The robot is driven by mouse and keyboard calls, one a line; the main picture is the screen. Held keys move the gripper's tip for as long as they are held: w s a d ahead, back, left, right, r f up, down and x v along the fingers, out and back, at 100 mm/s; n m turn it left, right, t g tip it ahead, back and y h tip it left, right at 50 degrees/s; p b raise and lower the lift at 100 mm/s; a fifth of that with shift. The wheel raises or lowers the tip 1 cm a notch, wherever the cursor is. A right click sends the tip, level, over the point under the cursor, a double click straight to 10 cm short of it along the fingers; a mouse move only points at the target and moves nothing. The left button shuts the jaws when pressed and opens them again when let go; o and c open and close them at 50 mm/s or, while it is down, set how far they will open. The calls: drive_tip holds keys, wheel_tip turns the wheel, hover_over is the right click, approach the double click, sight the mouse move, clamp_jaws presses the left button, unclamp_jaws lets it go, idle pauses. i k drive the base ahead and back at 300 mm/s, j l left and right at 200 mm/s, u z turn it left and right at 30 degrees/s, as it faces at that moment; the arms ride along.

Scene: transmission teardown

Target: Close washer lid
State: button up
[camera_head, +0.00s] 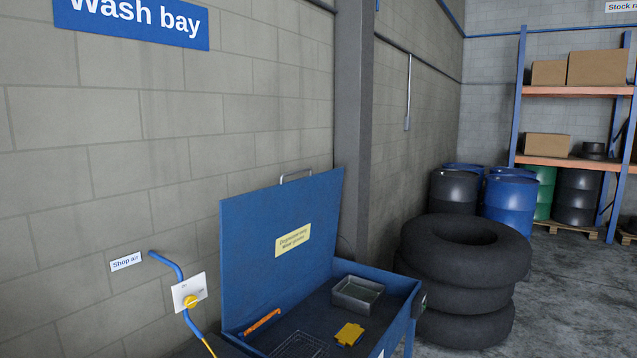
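The blue washer lid (265,250) stands open, raised nearly upright along the wall side of the blue parts washer. It carries a yellow label and a metal handle (296,174) on its top edge. The washer tub (401,292) is open below it. Inside lie a grey metal tray (357,295), a yellow object (349,334), an orange-handled brush (262,321) and a wire basket (300,346). The washer's front is cut off by the bottom of the picture. My gripper is not in view.
A stack of black tyres (465,275) stands right of the washer. A grey column (353,130) rises behind the lid. Drums and a rack (575,91) stand behind. Bare floor (570,290) shows at right.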

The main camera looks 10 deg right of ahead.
sight(272, 238)
drive_tip(key=i+l, duration=0.15)
drive_tip(key=l, duration=0.2)
drive_tip(key=i+l+u, duration=0.1)
drive_tip(key=l, duration=0.2)
drive_tip(key=i+l, duration=0.15)
drive_tip(key=l, duration=0.2)
drive_tip(key=i+l, duration=0.15)
drive_tip(key=l, duration=0.15)
drive_tip(key=i+l+u, duration=0.1)
drive_tip(key=l, duration=0.25)
